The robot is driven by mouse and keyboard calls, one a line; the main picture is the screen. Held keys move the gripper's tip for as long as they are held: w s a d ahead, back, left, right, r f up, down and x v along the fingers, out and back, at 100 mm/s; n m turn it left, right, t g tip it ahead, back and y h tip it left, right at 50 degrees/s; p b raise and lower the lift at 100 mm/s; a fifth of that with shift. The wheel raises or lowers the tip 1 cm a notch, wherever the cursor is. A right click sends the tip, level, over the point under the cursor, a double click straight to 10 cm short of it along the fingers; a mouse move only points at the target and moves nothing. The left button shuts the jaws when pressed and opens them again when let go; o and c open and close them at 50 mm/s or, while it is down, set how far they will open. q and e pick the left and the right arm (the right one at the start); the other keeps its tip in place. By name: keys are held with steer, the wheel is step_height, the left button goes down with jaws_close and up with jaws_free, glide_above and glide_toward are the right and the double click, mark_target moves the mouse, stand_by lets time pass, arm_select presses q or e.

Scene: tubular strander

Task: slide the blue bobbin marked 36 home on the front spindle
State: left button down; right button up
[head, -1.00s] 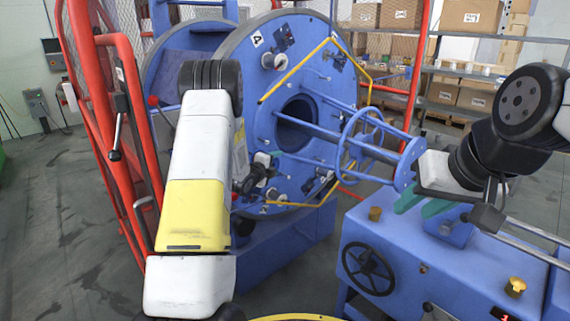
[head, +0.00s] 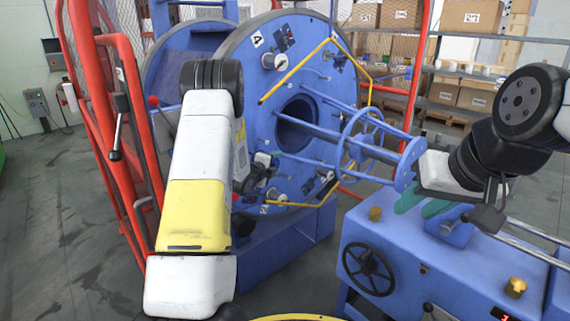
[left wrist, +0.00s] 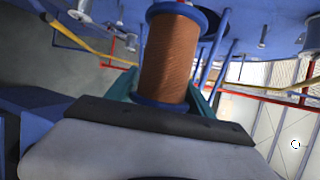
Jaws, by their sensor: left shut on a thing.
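The bobbin (left wrist: 168,55), wound with copper-coloured wire between blue flanges, stands between the teal fingers of my left gripper (left wrist: 165,97) in the left wrist view. Its far flange is close to the blue disc (left wrist: 255,40); whether it is on a spindle cannot be told. No number shows on it. In the head view my left gripper (head: 274,158) is low at the face of the blue disc (head: 262,95), partly behind my forearm, and the bobbin cannot be made out. My right gripper (head: 420,204) is open and empty above the blue bench.
A blue cage of rods and rings (head: 358,140) projects from the disc's centre. A yellow bent tube (head: 295,70) crosses the disc. A red guard frame (head: 130,130) stands at left. The blue bench (head: 400,245) with a black handwheel (head: 368,269) is at right.

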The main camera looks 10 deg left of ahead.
arm_select(q)
steer(key=shift+w+a+r, duration=0.1)
steer(key=shift+w+a, duration=0.05)
steer(key=w+a, duration=0.9)
steer(key=a, duration=0.3)
steer(key=shift+w+a, duration=0.2)
steer(key=shift+w, duration=0.2)
stand_by(2.9)
steer(key=shift+c, duration=2.3)
jaws_free()
steer(key=shift+o, duration=0.8)
steer(key=shift+s, duration=0.1)
steer(key=v, duration=0.9)
